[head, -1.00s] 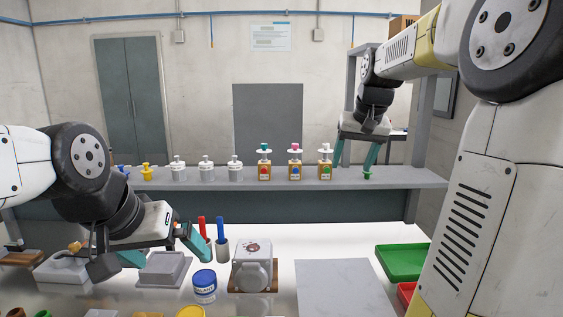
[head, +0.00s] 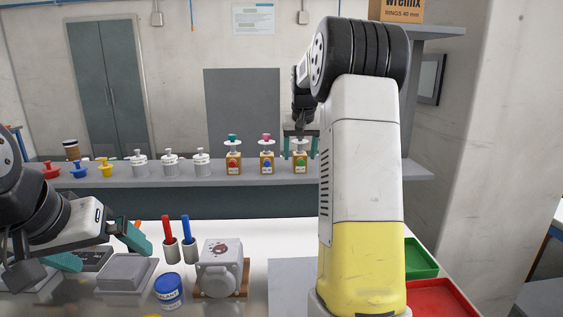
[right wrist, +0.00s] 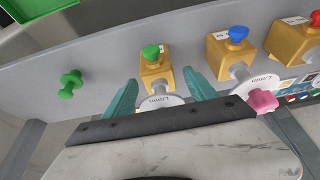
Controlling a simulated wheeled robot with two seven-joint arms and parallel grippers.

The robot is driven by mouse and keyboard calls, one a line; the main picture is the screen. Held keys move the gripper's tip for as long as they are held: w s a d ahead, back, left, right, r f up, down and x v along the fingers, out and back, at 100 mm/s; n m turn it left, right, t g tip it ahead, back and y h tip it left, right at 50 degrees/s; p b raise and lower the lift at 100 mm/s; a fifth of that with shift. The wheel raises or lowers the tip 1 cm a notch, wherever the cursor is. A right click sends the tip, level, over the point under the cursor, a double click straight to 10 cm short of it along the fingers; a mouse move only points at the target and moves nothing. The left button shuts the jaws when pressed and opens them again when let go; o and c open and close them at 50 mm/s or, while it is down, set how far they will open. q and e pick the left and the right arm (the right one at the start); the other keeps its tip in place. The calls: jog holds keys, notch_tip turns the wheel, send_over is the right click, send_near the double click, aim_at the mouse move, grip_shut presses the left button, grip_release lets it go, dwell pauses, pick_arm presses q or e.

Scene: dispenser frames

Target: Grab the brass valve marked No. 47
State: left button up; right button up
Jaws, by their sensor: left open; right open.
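Three brass-coloured valves stand in a row on the shelf: one with a red front knob (head: 233,164), one with a blue front knob (head: 267,164) and one with a green front knob (head: 300,165). Their number tags are too small to read. My right gripper (right wrist: 160,78) is open, its teal fingers on either side of the green-knobbed valve (right wrist: 155,68). I cannot tell whether they touch it. The blue-knobbed valve (right wrist: 231,52) is beside it in the right wrist view. My left gripper (head: 108,254) is open and empty over the bench at left.
Several white-grey valves (head: 170,165) and small coloured pieces (head: 104,167) stand further left on the shelf (head: 210,178). A small green piece (right wrist: 70,84) is beside the right gripper. A grey housing (head: 218,268), blue tin (head: 169,291) and green tray (head: 420,258) are on the bench.

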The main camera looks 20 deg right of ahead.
jog(key=shift+w+f, duration=0.25)
jog(key=shift+f, duration=0.35)
grip_shut()
jog(key=shift+r, duration=0.15)
